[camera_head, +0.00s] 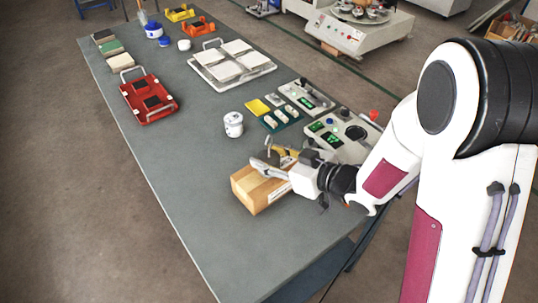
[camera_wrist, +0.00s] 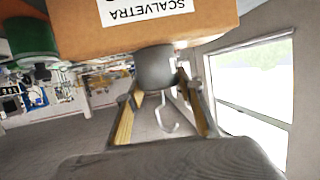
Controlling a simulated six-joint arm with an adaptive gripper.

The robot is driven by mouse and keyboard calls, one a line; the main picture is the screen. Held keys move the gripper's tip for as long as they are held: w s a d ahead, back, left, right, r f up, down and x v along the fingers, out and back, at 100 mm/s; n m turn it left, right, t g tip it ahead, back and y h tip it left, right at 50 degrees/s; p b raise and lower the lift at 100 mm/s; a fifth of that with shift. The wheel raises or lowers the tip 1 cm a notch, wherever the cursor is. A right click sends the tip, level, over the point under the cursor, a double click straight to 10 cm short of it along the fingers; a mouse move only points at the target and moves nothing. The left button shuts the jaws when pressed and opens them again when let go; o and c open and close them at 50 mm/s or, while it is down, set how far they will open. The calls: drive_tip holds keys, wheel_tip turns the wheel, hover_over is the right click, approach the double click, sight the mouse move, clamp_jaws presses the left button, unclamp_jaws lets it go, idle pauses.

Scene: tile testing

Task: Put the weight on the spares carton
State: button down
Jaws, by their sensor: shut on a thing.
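The spares carton (camera_head: 250,193) is a brown box near the table's right front edge in the head view. In the wrist view the carton (camera_wrist: 210,25) fills the top, its white label upside down. The weight (camera_wrist: 155,68) is a grey cylinder with a pale hook, held between my fingers. My gripper (camera_wrist: 160,88), with yellow inner pads, is shut on it. In the head view my gripper (camera_head: 276,165) is over the carton, and I cannot make out the weight there. The weight overlaps the carton's edge in the wrist view; I cannot tell whether they touch.
A white tub (camera_head: 233,124) stands behind the carton. A red fixture (camera_head: 149,99) and a tray of pale tiles (camera_head: 204,83) are farther back.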

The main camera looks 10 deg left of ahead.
drive_tip(key=c, duration=1.3)
unclamp_jaws()
drive_tip(key=shift+r, duration=0.1)
drive_tip(key=shift+s+d+r, duration=0.2)
drive_tip(key=shift+s+d, duration=0.05)
drive_tip(key=shift+d, duration=0.2)
drive_tip(key=shift+v, duration=5.45)
